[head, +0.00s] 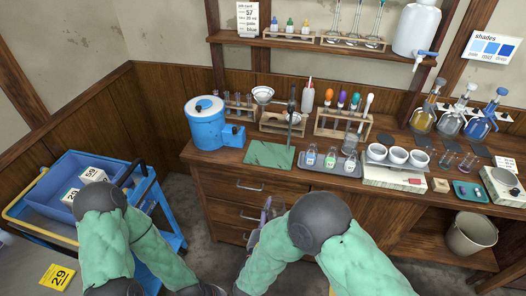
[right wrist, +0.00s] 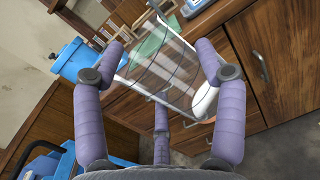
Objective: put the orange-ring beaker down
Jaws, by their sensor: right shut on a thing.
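My right gripper (right wrist: 160,62) is shut on a clear glass beaker (right wrist: 165,75), with purple fingers on both sides of it and a third finger below. In the head view the right gripper (head: 267,208) is a small purple patch in front of the bench drawers, mostly hidden by my right arm. The beaker cannot be made out there. My left arm is low at the left, and its fingers do not show.
The wooden bench (head: 235,172) carries a blue water-bath-like device (head: 207,125), a green mat (head: 270,155), a grey tray (head: 331,168) of small bottles, white bowls (head: 397,155) and small glasses (head: 467,163). A blue cart (head: 165,200) stands left.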

